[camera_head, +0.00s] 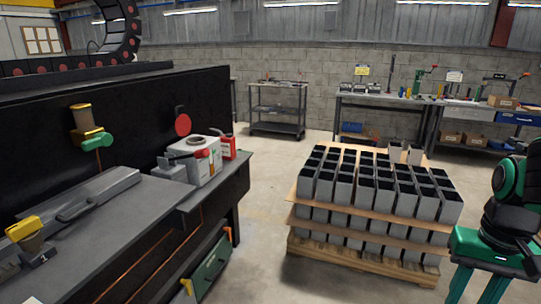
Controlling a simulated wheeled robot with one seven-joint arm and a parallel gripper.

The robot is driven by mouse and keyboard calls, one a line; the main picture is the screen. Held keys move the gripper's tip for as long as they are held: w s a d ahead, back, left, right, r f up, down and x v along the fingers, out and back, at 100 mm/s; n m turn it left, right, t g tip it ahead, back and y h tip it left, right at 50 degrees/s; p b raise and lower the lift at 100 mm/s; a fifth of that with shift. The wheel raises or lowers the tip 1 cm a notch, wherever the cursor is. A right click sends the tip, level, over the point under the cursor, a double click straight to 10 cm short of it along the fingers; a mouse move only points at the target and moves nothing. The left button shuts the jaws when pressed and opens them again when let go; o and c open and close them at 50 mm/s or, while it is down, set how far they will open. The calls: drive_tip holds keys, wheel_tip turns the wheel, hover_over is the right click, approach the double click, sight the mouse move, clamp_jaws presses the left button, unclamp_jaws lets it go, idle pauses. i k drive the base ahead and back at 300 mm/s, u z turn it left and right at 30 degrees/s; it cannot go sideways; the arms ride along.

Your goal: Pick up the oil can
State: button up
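A small red can (229,149) with a white label and a spout, which looks like the oil can, stands upright at the back of the grey bench on the left. My gripper (478,286), green with two prongs pointing down, is at the lower right corner, far from both cans. Its prongs are apart with nothing seen between them; their tips are cut off by the frame.
The grey bench (130,208) has a dark back panel and several tools on it. A pallet (362,264) of grey square tubes stands on the floor between the bench and my arm. Bare floor lies between bench and pallet. A cart (276,108) and worktables line the back wall.

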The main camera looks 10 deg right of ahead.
sight(228, 141)
drive_tip(key=u, duration=0.1)
drive_tip(key=k, duration=0.2)
drive_tip(key=z, duration=0.85)
drive_tip(key=i, duration=2.25)
drive_tip(key=u, duration=0.85)
drive_tip(key=i, duration=0.8)
drive_tip(key=u, duration=0.35)
